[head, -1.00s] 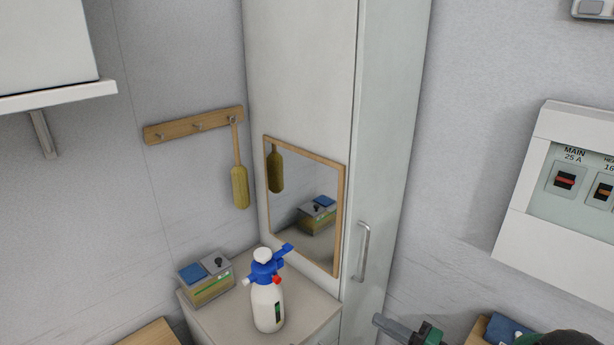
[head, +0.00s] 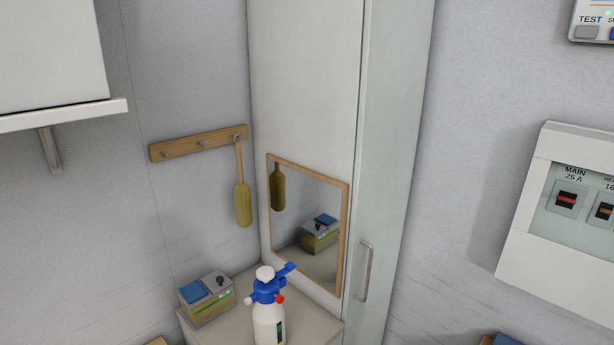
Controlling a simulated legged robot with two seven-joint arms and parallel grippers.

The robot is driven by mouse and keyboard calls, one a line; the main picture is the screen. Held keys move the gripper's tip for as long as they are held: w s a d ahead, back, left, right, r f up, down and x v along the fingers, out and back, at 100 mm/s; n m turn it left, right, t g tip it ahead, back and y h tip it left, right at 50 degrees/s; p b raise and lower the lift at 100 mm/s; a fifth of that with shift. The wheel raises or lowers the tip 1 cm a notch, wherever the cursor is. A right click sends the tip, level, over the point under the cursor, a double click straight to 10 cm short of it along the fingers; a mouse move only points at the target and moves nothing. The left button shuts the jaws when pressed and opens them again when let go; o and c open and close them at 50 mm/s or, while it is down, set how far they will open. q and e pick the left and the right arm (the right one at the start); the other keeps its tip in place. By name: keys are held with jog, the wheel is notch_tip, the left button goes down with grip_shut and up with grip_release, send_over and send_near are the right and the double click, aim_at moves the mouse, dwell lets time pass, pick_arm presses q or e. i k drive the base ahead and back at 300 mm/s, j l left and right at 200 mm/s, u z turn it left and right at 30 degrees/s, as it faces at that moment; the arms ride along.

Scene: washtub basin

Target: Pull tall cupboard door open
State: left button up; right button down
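The tall cupboard (head: 305,90) stands in the corner, with a white side panel facing left and a narrow pale door (head: 392,150) facing right. The door looks shut. Its vertical metal bar handle (head: 366,272) sits low on the door near the left edge. Neither of my grippers is in the head view, and nothing touches the handle.
A framed mirror (head: 345,235) hangs on the cupboard's side. A low cabinet (head: 225,333) before it bears a white and blue spray bottle (head: 268,318) and a small box (head: 207,300). A breaker panel (head: 545,265) is on the right wall. A peg rail (head: 198,144) holds a brush.

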aim_at(397, 36)
jog(key=i+l+u, duration=0.2)
jog(key=i+l, duration=0.25)
jog(key=i+l+u, duration=0.2)
jog(key=i+l, duration=0.15)
jog(key=l, duration=0.25)
